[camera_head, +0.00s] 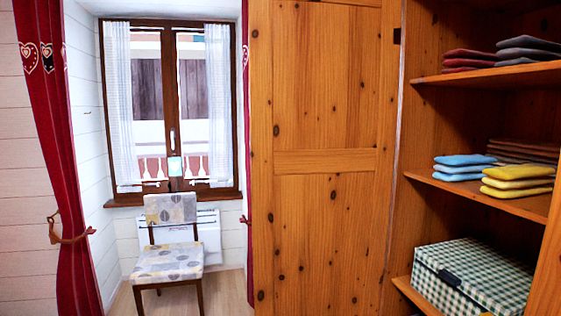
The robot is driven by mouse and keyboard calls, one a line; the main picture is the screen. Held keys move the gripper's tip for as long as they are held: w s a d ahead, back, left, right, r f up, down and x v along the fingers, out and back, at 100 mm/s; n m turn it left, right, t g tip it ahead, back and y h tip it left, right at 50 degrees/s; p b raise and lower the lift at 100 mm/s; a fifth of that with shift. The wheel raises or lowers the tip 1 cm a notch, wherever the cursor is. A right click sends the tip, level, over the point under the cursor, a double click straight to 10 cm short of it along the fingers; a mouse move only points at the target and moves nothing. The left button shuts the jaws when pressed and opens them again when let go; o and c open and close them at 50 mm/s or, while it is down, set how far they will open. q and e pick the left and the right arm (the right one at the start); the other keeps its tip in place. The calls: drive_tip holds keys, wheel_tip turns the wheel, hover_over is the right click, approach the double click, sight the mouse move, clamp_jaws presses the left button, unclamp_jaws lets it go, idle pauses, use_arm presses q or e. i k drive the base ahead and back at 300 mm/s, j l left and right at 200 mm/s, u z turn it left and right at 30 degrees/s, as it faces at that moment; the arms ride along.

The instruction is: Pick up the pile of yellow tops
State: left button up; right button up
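The pile of yellow tops (518,181) lies folded on the middle shelf (490,197) of the open wooden wardrobe at the right. It sits near the shelf's front edge, to the right of and in front of a pile of blue tops (464,167). Neither of my grippers shows in the head view.
Brown folded clothes (522,151) lie behind the yellow pile. Red (468,60) and grey (528,50) piles sit on the shelf above. A checked box (472,277) stands below. A wooden door panel (325,160) borders the opening. A chair (170,262) stands by the window.

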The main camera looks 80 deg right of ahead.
sight(503, 182)
drive_tip(key=z, duration=4)
